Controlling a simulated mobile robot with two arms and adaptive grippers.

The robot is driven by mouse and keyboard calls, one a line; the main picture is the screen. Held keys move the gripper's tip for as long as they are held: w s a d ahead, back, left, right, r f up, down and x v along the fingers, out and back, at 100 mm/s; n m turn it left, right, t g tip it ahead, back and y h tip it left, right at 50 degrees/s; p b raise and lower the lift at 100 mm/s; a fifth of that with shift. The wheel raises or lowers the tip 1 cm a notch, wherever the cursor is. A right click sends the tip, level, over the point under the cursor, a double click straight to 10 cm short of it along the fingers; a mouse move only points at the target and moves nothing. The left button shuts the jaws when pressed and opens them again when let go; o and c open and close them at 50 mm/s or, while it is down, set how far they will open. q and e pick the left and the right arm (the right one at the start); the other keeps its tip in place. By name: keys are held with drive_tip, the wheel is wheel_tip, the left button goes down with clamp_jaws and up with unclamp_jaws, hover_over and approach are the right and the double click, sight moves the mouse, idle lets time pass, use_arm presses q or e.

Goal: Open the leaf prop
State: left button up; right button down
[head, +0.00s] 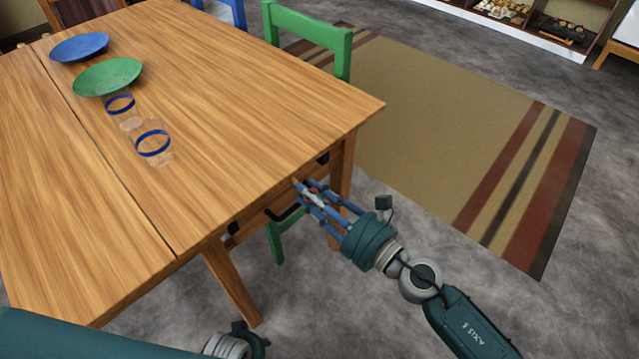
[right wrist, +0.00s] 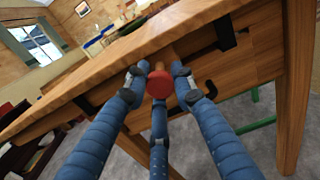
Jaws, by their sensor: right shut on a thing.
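The leaf prop shows in the right wrist view as a red round knob (right wrist: 160,84) on a short wooden stem under the table's edge. My right gripper (head: 304,188) is at the underside of the wooden table (head: 240,100), near its corner. In the right wrist view its blue fingers (right wrist: 158,88) are closed around the knob, with the fingertips beside the stem. In the head view the knob is mostly hidden by the fingers. The far end of the prop is hidden under the tabletop. My left gripper's fingers are not in view.
Two clear glasses with blue bands (head: 153,145), a green plate (head: 107,77) and a blue plate (head: 79,47) stand on the table. A green chair (head: 305,30) stands at its far side. A table leg (head: 232,280) is left of my right gripper. Floor and striped rug (head: 440,130) are clear.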

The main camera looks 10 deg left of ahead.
drive_tip(key=shift+s+a+f, duration=0.15)
drive_tip(key=shift+s+f, duration=0.2)
drive_tip(key=shift+f, duration=0.1)
drive_tip(key=c, duration=1.6)
unclamp_jaws()
drive_tip(key=shift+o, duration=0.7)
drive_tip(key=shift+r, duration=0.2)
drive_tip(key=v, duration=1.2)
drive_tip(key=shift+w, duration=0.1)
